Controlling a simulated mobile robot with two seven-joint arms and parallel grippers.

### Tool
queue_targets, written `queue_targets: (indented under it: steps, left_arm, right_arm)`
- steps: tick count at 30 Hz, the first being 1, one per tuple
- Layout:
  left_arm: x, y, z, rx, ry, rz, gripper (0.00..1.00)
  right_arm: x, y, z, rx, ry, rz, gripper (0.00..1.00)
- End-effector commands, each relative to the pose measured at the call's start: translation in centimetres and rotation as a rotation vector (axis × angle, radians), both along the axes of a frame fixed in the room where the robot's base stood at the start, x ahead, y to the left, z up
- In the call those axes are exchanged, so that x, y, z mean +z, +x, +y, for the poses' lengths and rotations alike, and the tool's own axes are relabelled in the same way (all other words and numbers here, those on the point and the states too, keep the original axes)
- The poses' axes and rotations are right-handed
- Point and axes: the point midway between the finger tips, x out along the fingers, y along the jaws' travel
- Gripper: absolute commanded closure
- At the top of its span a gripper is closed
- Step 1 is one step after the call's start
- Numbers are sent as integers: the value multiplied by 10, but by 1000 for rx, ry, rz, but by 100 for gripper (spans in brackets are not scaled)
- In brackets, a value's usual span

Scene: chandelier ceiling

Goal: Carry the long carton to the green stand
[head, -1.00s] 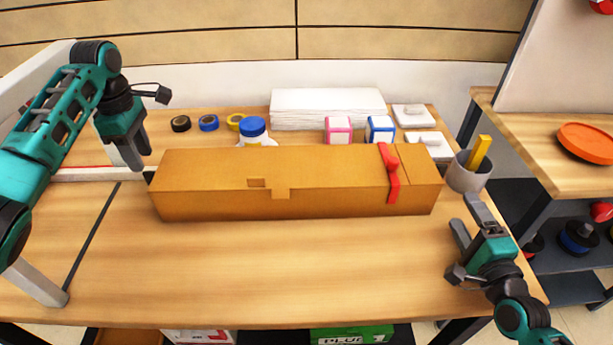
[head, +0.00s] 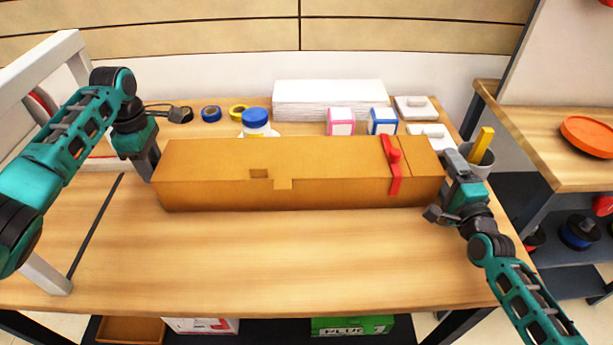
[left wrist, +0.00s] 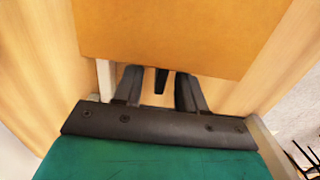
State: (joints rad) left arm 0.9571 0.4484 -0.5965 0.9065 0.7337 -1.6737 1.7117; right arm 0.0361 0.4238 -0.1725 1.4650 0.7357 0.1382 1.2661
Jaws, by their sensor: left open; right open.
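The long carton (head: 330,195), brown with a red strap near its right end, lies lengthwise across the wooden table. My left gripper (head: 150,168) is open at the carton's left end. In the left wrist view the open fingers (left wrist: 160,88) reach toward the carton's end (left wrist: 170,40), with their tips partly hidden under its edge. My right gripper (head: 445,165) is open at the carton's right end; its fingertips are close against that end, and contact cannot be told. A green box (head: 352,326) shows on the shelf below the table; no green stand is recognisable.
Behind the carton are tape rolls (head: 211,114), a blue-lidded jar (head: 256,122), a white paper stack (head: 330,100) and small boxes (head: 341,121). A grey cup (head: 482,162) stands close to my right gripper. The front tabletop (head: 290,260) is clear.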

Motion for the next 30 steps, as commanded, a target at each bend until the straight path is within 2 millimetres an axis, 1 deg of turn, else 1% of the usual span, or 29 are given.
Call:
queue_targets:
  steps: [1, 3, 6, 11, 18, 30]
  left_arm:
    - [-4, 0, 0, 0, 0, 2, 60]
    - [-8, 0, 0, 0, 0, 1, 60]
    - [-11, 0, 0, 0, 0, 1, 60]
    - [-14, 0, 0, -1, 0, 1, 60]
    - [-14, 0, 0, -1, 0, 1, 61]
    - [-14, 0, 0, -1, 0, 0, 99]
  right_arm:
    - [0, 7, 1, 0, 0, 0, 28]
    - [0, 13, 1, 0, -1, 0, 28]
    - [0, 20, 2, 1, -1, 0, 28]
    - [0, 23, 2, 1, -1, 1, 28]
    - [0, 23, 2, 1, -1, 0, 29]
    - [0, 23, 2, 0, -1, 0, 67]
